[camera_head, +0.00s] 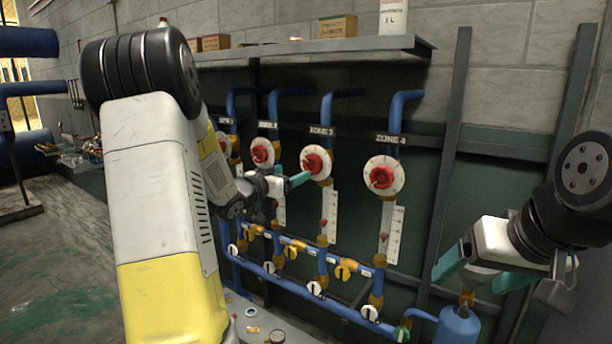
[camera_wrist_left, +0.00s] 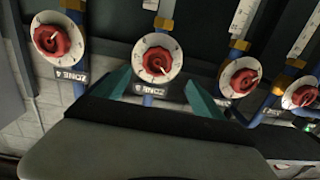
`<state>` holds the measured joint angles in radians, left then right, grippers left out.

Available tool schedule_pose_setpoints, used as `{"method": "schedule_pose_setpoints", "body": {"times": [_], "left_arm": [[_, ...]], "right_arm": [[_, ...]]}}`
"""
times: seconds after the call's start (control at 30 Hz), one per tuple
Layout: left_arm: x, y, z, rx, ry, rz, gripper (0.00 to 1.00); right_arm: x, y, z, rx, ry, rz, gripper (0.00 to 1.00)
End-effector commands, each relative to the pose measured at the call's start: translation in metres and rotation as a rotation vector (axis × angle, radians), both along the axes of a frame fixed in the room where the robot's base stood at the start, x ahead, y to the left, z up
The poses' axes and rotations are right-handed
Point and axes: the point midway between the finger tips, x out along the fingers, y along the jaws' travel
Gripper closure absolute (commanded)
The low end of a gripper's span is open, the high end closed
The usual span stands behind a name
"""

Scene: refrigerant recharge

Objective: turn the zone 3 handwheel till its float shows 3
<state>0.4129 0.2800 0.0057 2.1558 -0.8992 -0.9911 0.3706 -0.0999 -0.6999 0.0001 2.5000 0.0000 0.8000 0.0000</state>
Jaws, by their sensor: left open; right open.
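The red zone 3 handwheel (camera_head: 313,162) sits on a white dial below the "ZONE 3" label. Its white scale tube (camera_head: 330,212) hangs beneath, with a red float (camera_head: 323,223) low in it; the reading is too small to tell. My left gripper (camera_head: 301,178) is close to this handwheel, its teal finger partly over the dial's left side. In the left wrist view, the zone 3 handwheel (camera_wrist_left: 156,62) shows between and beyond the two open, empty fingers (camera_wrist_left: 162,90). My right gripper (camera_head: 483,274) is open and empty at the lower right.
The zone 4 handwheel (camera_head: 382,177) is to the right, the zone 2 handwheel (camera_head: 262,152) to the left. A shelf (camera_head: 310,47) with boxes runs above. Yellow and white valves line the blue pipes below. A blue bottle (camera_head: 457,326) stands below my right gripper.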

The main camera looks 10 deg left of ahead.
Motion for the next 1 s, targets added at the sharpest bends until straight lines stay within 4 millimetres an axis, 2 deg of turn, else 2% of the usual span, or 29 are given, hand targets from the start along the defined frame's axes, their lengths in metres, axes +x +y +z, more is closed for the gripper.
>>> {"method": "schedule_pose_setpoints", "body": {"times": [0.27, 0.97, 1.0], "left_arm": [[0.011, -0.005, -0.003, -0.021, -0.025, -0.034, 0.2], [0.09, -0.034, -0.003, -0.02, -0.025, -0.032, 0.2], [0.089, -0.033, -0.002, -0.02, -0.025, -0.03, 0.26]], "right_arm": [[0.0, 0.0, 0.0, 0.0, 0.0, 0.0, 0.2], [0.0, 0.0, 0.0, 0.0, 0.0, 0.0, 0.2], [0.0, 0.0, 0.0, 0.0, 0.0, 0.0, 0.2]]}}
